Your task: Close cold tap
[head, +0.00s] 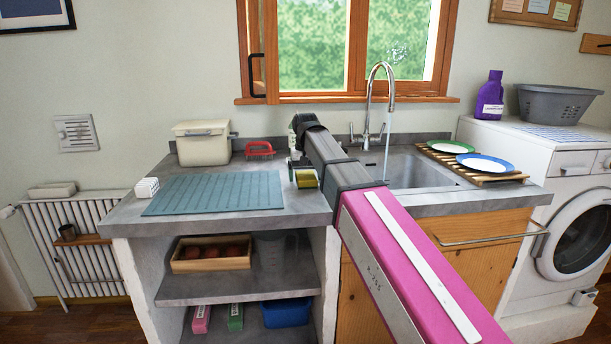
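A chrome tap (380,91) with a tall curved spout stands behind the sink (412,169). A thin stream of water (387,146) seems to fall from the spout into the sink. Small handles show at the tap's base, one on the left (352,132) and one on the right (381,131). I cannot tell which is cold or how far either is turned. My pink and dark arm reaches from the lower right toward the counter left of the tap. My gripper (303,124) is at its far end, apart from the handles. Its fingers are not clear.
A green-yellow sponge (306,178) lies close to my arm's end. A teal mat (215,193), white bin (202,142) and red brush (259,149) are to the left. Plates (485,163) sit on a wooden rack right of the sink. The window (345,50) is behind.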

